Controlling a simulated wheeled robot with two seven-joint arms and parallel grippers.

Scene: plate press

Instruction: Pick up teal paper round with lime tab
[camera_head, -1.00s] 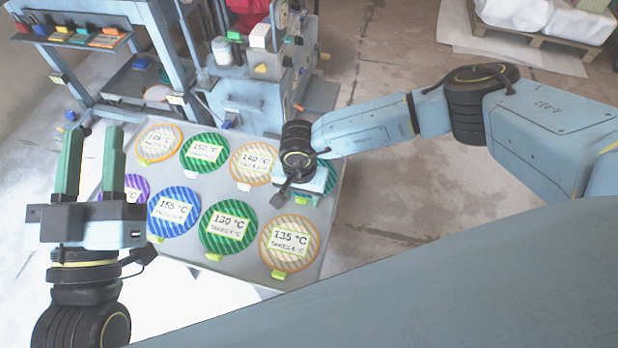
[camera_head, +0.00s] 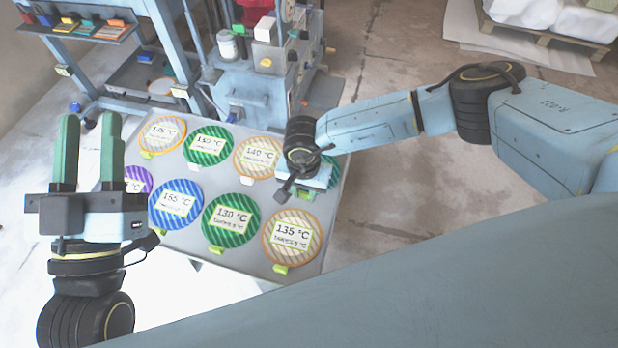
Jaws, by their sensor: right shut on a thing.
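The teal paper round (camera_head: 333,172) is at the right end of the back row on the grey tray (camera_head: 262,262). Most of it is hidden under my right gripper (camera_head: 304,190); a teal edge shows at the right. A lime tab (camera_head: 306,195) shows at its near side. My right gripper points down at this round and is shut on it, though its fingertips are largely hidden. I cannot tell if the round is clear of the tray. My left gripper (camera_head: 90,155) is open and empty, fingers up, at the tray's left side.
Other striped rounds lie on the tray: purple (camera_head: 138,180), blue (camera_head: 176,204), green (camera_head: 231,220) and orange ones such as 135 °C (camera_head: 291,238). A press machine (camera_head: 262,75) stands behind the tray. A shelf with coloured blocks (camera_head: 85,30) is at the back left. Open floor lies right.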

